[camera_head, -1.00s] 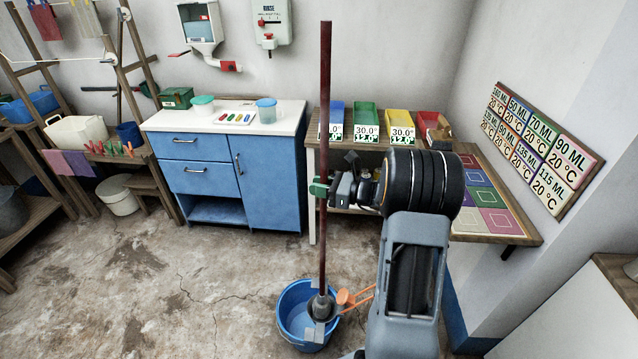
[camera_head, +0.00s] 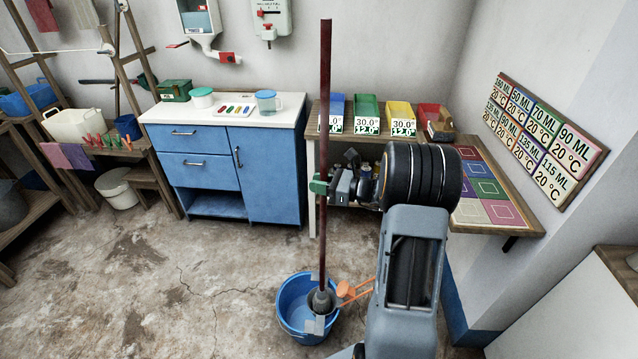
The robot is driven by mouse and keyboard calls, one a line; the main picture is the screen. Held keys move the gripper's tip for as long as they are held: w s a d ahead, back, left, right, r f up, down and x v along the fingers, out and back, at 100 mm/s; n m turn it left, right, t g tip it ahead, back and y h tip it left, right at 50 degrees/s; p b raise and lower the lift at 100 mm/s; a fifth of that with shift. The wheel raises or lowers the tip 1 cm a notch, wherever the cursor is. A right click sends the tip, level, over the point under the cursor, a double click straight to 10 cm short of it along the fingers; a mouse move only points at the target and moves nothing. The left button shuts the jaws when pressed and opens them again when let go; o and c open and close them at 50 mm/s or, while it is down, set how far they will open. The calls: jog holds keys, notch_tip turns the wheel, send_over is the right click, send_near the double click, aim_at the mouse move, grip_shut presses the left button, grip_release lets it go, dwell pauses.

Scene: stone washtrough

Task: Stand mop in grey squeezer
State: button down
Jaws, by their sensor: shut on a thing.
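The mop's long dark red handle (camera_head: 325,120) stands nearly upright in front of me. My gripper (camera_head: 320,187) is shut on the handle, at a green grip part way down it. The handle's lower end comes down to the grey squeezer (camera_head: 320,303), which sits at the blue bucket (camera_head: 288,322) on the floor. I cannot see a mop head, and I cannot tell how deep the mop's lower end sits in the squeezer. An orange handle (camera_head: 352,291) sticks out to the right of the bucket.
A blue cabinet (camera_head: 213,172) with a white top stands behind to the left. A wooden bench (camera_head: 503,222) with coloured bins and squares stands at the right. Wooden racks fill the far left. The concrete floor (camera_head: 150,270) left of the bucket is clear.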

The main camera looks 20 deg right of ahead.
jog(key=shift+f+b, duration=0.65)
jog(key=shift+f, duration=0.35)
jog(key=c, duration=0.9)
grip_release()
jog(key=shift+o, duration=0.2)
jog(key=shift+f, duration=0.1)
jog(key=shift+d, duration=0.1)
